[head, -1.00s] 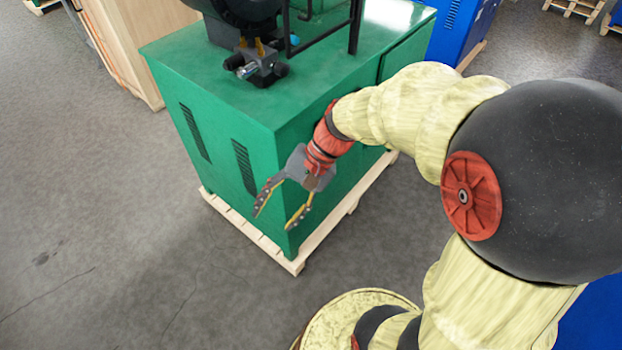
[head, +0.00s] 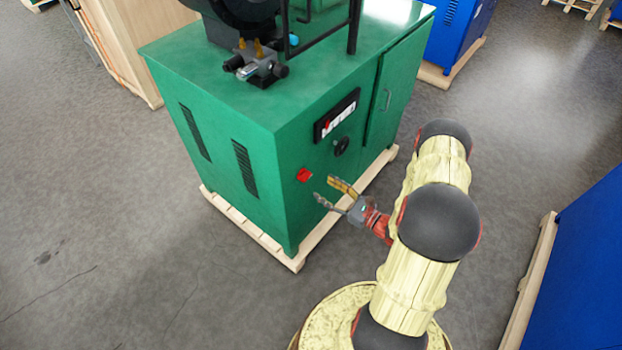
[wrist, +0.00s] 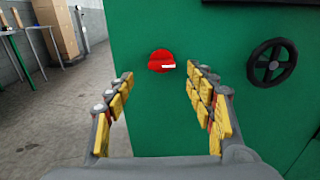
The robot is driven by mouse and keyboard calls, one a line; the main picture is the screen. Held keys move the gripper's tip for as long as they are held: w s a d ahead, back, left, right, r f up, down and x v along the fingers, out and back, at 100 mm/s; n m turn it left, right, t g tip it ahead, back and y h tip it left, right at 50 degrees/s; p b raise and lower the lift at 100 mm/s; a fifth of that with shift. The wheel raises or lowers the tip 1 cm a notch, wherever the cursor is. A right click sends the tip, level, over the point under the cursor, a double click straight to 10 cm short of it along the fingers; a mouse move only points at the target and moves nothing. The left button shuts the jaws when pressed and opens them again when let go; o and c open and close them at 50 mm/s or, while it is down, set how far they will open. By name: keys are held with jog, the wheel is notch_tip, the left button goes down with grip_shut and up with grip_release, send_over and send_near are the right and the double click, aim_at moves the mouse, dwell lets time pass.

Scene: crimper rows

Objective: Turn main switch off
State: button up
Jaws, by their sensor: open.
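The main switch is a red switch (head: 304,175) on the green machine's (head: 220,110) front panel, low and near the corner edge. In the wrist view the red switch (wrist: 162,61) is round with a white mark at its right, and lies ahead between my fingertips. My gripper (head: 330,190) is open and empty, in front of the panel, a little right of and below the switch in the head view. In the wrist view my gripper (wrist: 160,80) has its yellow-padded fingers spread on either side of the switch. The fingers look apart from it.
A black handwheel (head: 341,146) and a dark display panel (head: 337,115) are right of the switch. The machine stands on a wooden pallet (head: 345,205). Blue machines stand at the back (head: 458,40) and right (head: 580,270). Grey floor at the left is clear.

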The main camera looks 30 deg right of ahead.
aim_at(308, 178)
jog(key=b+x, duration=0.1)
jog(key=x, duration=0.6)
jog(key=shift+w+f+b, duration=0.1)
jog(key=shift+w+b, duration=0.2)
jog(key=shift+w, duration=0.1)
jog(key=shift+c, duration=1.4)
jog(key=c, duration=0.9)
